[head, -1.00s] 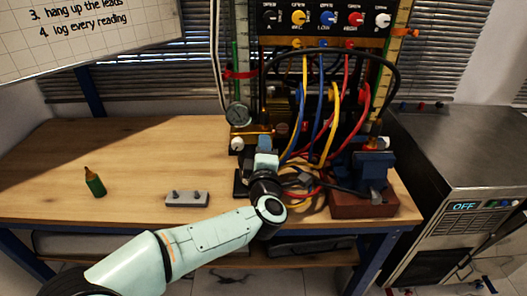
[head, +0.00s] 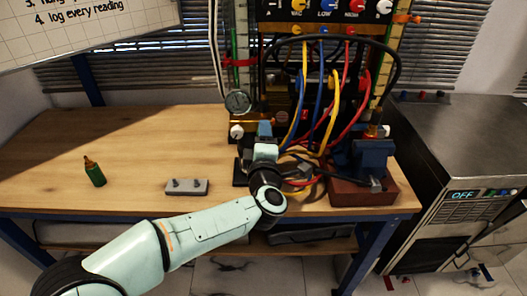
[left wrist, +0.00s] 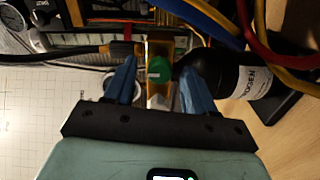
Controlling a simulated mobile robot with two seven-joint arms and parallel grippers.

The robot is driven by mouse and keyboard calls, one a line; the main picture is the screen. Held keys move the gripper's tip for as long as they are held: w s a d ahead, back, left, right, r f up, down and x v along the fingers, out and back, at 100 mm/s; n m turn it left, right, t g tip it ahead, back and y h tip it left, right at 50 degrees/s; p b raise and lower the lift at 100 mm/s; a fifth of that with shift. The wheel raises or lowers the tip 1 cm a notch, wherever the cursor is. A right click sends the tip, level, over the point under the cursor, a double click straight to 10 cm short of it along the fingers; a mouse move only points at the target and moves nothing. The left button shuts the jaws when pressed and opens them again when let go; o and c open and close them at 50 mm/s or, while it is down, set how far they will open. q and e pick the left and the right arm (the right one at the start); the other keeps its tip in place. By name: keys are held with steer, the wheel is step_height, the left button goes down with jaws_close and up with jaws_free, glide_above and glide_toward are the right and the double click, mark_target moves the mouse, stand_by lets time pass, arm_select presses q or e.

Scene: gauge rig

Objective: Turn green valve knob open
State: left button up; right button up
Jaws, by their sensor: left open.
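The green valve knob (left wrist: 159,69) shows in the left wrist view, in front of a yellow brass-coloured part of the rig. My left gripper (left wrist: 158,66) is open, with one blue finger on each side of the knob. Whether either finger touches it I cannot tell. In the head view my left gripper (head: 265,131) is at the foot of the gauge rig (head: 320,60), and the green knob is hidden there. My right gripper is not in view.
A black cylinder (left wrist: 232,75) with a white label lies right of the fingers. Coloured hoses (head: 322,85) hang nearby. A blue vise (head: 362,157) stands to the right.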

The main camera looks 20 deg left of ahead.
arm_select(q)
steer(key=v, duration=1.2)
steer(key=shift+s+p, duration=0.4)
steer(key=shift+p, duration=0.05)
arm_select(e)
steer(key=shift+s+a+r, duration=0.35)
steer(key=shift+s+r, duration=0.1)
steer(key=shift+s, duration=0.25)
arm_select(q)
steer(key=shift+d, duration=0.15)
